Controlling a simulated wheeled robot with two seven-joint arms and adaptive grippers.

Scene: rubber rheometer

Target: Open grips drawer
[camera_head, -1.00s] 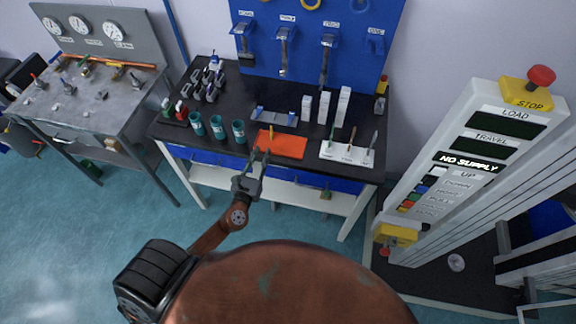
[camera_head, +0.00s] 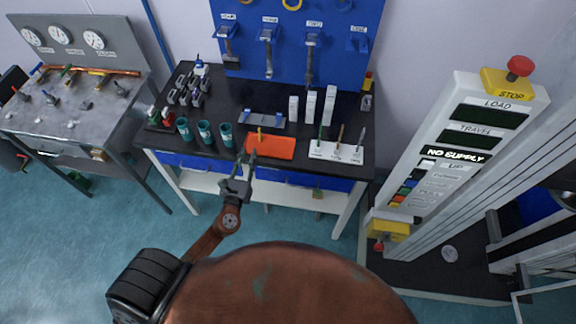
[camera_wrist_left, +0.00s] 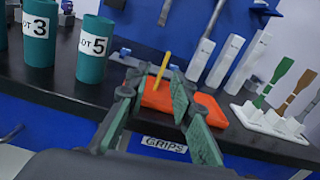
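The grips drawer shows in the left wrist view as a blue front with a white GRIPS label (camera_wrist_left: 165,145), just under the black bench top. It looks shut, and its handle is hidden there. In the head view the blue drawer front (camera_head: 273,176) lies under the orange mat. My left gripper (camera_head: 251,163) is in front of the bench at this drawer. In the left wrist view its two green-padded fingers (camera_wrist_left: 158,105) are apart with nothing between them. I cannot tell whether they touch the drawer. My right gripper is not in view.
An orange mat (camera_head: 283,148) with a yellow item lies on the bench top above the drawer. Teal cups (camera_head: 204,133) stand to the left, a white holder (camera_head: 336,153) with tools to the right. A control column (camera_head: 455,150) stands right of the bench. Floor before the bench is clear.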

